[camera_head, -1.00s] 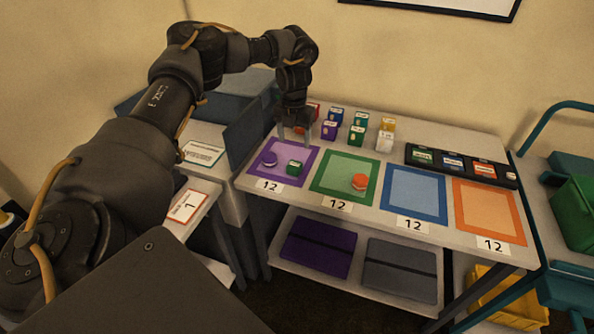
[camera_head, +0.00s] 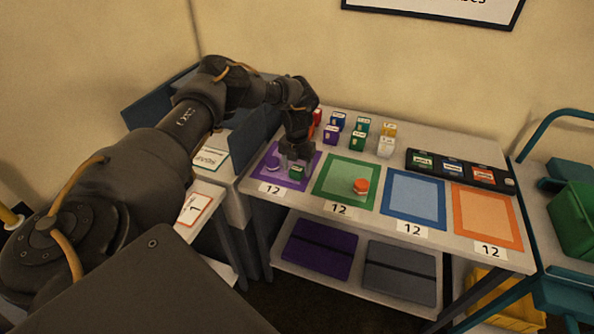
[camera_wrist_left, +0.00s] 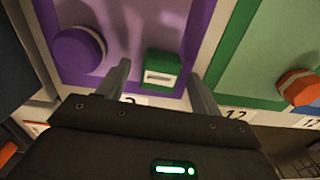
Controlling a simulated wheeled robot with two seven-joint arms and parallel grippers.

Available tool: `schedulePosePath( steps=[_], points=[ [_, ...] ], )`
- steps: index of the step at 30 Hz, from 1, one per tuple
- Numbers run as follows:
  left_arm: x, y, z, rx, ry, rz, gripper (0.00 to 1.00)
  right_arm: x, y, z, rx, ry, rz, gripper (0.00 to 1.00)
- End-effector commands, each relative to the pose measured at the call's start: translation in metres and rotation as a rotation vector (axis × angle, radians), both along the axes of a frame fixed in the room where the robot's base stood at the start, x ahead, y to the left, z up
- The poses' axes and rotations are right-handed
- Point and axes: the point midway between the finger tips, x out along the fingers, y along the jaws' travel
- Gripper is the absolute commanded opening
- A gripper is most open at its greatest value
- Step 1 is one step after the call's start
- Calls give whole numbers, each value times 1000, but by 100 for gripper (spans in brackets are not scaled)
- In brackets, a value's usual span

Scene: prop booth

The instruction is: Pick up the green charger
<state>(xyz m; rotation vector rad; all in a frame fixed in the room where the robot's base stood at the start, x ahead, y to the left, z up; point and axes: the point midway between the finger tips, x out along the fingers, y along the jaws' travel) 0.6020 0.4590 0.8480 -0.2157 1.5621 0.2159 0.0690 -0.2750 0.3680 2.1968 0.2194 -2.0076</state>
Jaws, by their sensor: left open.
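The green charger (camera_head: 297,172), a small green block with a pale label, sits on the purple mat (camera_head: 269,179), near its front right corner. It also shows in the left wrist view (camera_wrist_left: 162,68), between the two fingers and a little beyond the fingertips. My left gripper (camera_head: 296,157) is open, pointing down over the purple mat close above the charger. In the left wrist view the fingers (camera_wrist_left: 160,82) stand apart on either side of the charger with nothing held. My right gripper is not in view.
A purple round piece (camera_wrist_left: 79,50) lies left of the charger on the same mat. An orange round piece (camera_head: 361,186) sits on the green mat (camera_head: 335,198). Several small boxes (camera_head: 358,139) stand behind. Blue (camera_head: 413,224) and orange mats (camera_head: 487,240) lie rightward.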

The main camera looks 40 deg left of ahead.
Motion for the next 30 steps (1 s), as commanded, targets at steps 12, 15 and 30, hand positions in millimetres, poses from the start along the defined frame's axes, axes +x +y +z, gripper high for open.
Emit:
schedulePosePath(
  steps=[12, 15, 30],
  points=[
    [0, 0, -5, -1, 0, 0, 51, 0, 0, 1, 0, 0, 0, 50],
    [0, 0, -5, -1, 0, 0, 38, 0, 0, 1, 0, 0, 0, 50],
    [1, 0, -2, -1, -1, 0, 15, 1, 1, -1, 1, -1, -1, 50]
  ],
)
